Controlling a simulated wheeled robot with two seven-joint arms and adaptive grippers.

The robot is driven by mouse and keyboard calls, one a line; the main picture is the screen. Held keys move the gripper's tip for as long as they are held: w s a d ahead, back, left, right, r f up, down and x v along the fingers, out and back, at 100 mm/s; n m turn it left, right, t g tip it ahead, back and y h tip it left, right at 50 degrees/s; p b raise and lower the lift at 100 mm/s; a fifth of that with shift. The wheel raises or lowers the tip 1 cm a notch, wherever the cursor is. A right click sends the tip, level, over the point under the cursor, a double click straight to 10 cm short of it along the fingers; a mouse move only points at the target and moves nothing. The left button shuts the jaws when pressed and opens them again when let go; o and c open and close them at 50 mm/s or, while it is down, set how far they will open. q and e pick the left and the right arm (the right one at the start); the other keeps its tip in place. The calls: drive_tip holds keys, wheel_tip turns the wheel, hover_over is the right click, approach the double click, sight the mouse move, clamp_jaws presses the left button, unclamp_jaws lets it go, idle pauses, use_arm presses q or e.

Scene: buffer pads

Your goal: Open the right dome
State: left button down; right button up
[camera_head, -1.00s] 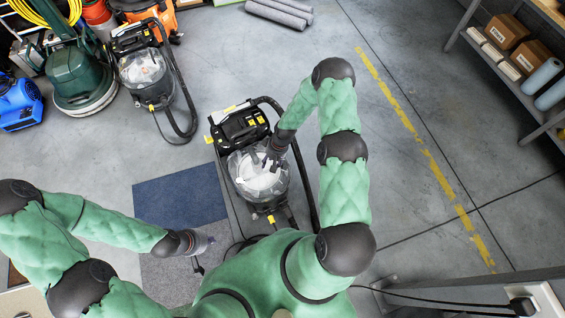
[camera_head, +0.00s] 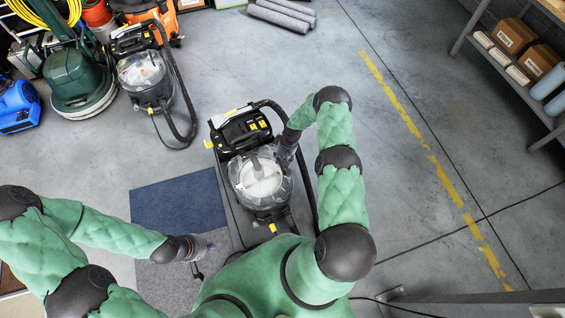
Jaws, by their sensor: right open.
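The right dome (camera_head: 241,179) is clear and sits on the near end of the black machine in the middle of the view. A white round part (camera_head: 262,180) shows through it. I cannot tell whether the dome is lifted at all. My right gripper (camera_head: 285,151) is open at the dome's upper right edge, by the black hose; its fingertips are hard to make out, and I cannot tell if it touches the dome. My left gripper (camera_head: 205,247) hangs over the grey mat, apart from the machine; its jaws are too small to read.
A second machine with a clear dome (camera_head: 142,70) stands at the upper left, beside a green floor machine (camera_head: 80,75) and a blue blower (camera_head: 19,104). A blue mat (camera_head: 180,200) lies left of the middle machine. A shelf (camera_head: 505,60) stands upper right. Floor between is clear.

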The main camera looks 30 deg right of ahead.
drive_tip(key=shift+a+f+b, duration=0.25)
drive_tip(key=shift+f+b, duration=0.05)
drive_tip(key=shift+f, duration=1)
clamp_jaws()
drive_tip(key=shift+w+r, duration=0.1)
